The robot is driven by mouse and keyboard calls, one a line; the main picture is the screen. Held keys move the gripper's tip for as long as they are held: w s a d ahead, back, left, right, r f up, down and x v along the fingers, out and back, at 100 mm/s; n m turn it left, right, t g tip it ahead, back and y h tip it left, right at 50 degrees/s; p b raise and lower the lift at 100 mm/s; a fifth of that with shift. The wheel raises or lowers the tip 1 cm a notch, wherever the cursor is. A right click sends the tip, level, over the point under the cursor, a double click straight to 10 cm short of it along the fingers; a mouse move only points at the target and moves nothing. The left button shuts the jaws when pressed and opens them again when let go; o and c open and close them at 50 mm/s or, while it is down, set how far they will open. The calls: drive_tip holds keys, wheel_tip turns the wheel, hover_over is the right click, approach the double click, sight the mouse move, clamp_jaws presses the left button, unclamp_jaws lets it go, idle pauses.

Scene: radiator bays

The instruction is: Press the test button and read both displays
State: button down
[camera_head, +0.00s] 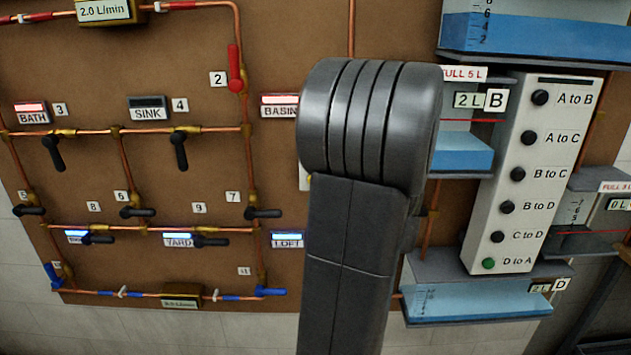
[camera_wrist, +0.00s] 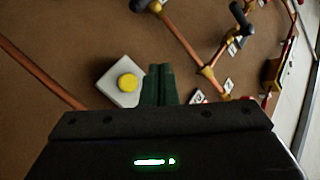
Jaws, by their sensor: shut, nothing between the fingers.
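The likely test button is a round yellow button (camera_wrist: 128,82) on a white box (camera_wrist: 117,92) in the wrist view. My gripper (camera_wrist: 158,70) is shut and empty; its fingertips are just right of the button, and I cannot tell their distance from the panel. My arm hides the button in the head view. Two displays in brass-coloured housings show there. The upper display (camera_head: 104,10) reads 2.0 L/min. The lower display (camera_head: 181,303) ends in L/min, but its digits are too blurred to read surely.
Copper pipes with black levers (camera_head: 181,150), a red lever (camera_head: 235,70) and blue levers cover the brown panel (camera_head: 200,60). Lamps BATH (camera_head: 31,112) and BASIN (camera_head: 280,106) glow red. A white selector box (camera_head: 530,170) and blue-filled tanks (camera_head: 462,152) stand at the right.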

drive_tip(key=shift+w, duration=0.1)
drive_tip(key=w+p, duration=0.2)
drive_tip(key=w, duration=0.6)
drive_tip(key=shift+w, duration=0.3)
idle(1.0)
drive_tip(key=shift+w+f+b, duration=0.1)
drive_tip(key=shift+w+b, duration=0.1)
drive_tip(key=shift+b, duration=0.15)
idle(0.6)
drive_tip(key=shift+w, duration=0.2)
